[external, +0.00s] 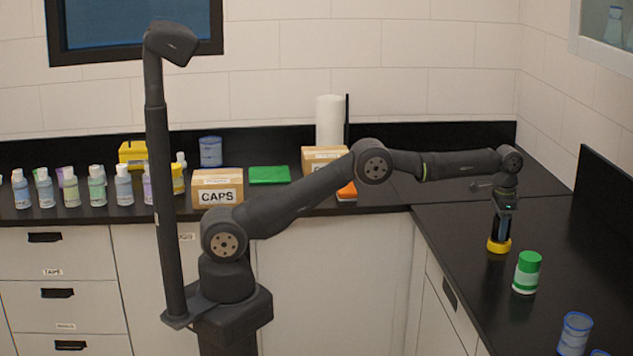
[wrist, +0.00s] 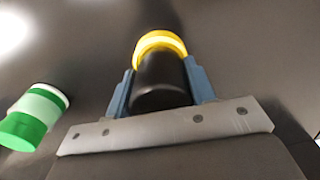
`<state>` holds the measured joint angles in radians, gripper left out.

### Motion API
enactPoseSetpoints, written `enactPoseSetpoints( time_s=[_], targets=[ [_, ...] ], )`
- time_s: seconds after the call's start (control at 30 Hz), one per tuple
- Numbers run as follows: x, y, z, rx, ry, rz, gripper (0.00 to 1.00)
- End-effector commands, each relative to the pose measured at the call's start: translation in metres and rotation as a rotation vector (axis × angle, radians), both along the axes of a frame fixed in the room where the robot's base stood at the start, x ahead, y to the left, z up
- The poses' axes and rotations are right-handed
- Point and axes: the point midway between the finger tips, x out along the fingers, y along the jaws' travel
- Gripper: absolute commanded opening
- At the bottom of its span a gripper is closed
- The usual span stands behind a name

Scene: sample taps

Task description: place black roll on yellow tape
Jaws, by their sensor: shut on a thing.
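My gripper (external: 502,228) points down over the right counter, its blue fingers shut on the black roll. In the wrist view, the black roll (wrist: 160,85) sits between the two fingers (wrist: 161,88). The yellow tape (external: 499,246) lies on the counter directly below the roll. In the wrist view, the yellow tape (wrist: 160,40) shows as a ring around the roll's far end, partly hidden by it. The roll's lower end meets or nearly meets the tape; I cannot tell whether they touch.
A white jar with a green lid (external: 527,272) stands close by on the right and also shows in the wrist view (wrist: 34,115). A blue-rimmed clear container (external: 574,335) stands nearer the front. Several bottles and a CAPS box (external: 217,190) line the back counter. Counter behind the tape is clear.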

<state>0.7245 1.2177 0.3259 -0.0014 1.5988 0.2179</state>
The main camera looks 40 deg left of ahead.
Motion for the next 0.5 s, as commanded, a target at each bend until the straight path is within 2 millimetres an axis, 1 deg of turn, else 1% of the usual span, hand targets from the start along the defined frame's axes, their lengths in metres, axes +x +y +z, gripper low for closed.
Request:
enactPoseSetpoints(
  time_s=[0.07, 0.3, 0.47, 0.5],
  targets=[
    [-0.0002, 0.0001, -0.0036, 0.0, 0.0, 0.0, 0.25],
    [-0.0001, 0.0, -0.0039, -0.001, -0.001, 0.0, 0.25],
    [-0.0002, 0.0, -0.0085, 0.0, 0.0, 0.0, 0.25],
    [-0.0002, 0.0, -0.0088, 0.0, 0.0, 0.0, 0.54]
  ],
)
